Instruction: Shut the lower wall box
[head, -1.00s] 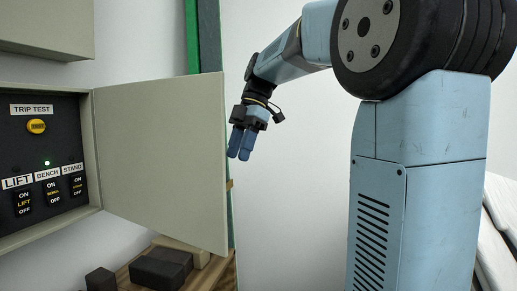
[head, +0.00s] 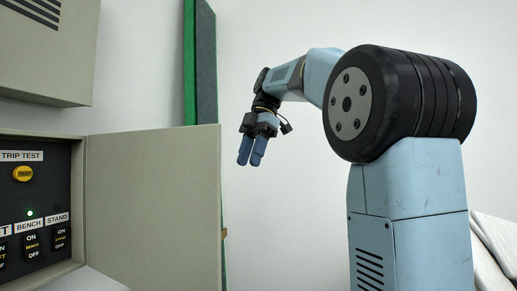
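The lower wall box (head: 78,214) is at the left in the head view, with its beige door (head: 152,210) swung open to the right. Inside is a black panel with a yellow TRIP TEST button (head: 23,173), a lit green lamp (head: 30,213) and switches (head: 32,245) labelled BENCH and STAND; the left part is cut off by the frame. My gripper (head: 250,162) hangs fingers down, to the right of the door's free edge and apart from it in the picture.
An upper wall box (head: 45,60) with vent slots is above, at top left. A tall green and dark board (head: 200,65) stands behind the door against the white wall. White slabs (head: 496,245) lean at the lower right. The wall right of my gripper is bare.

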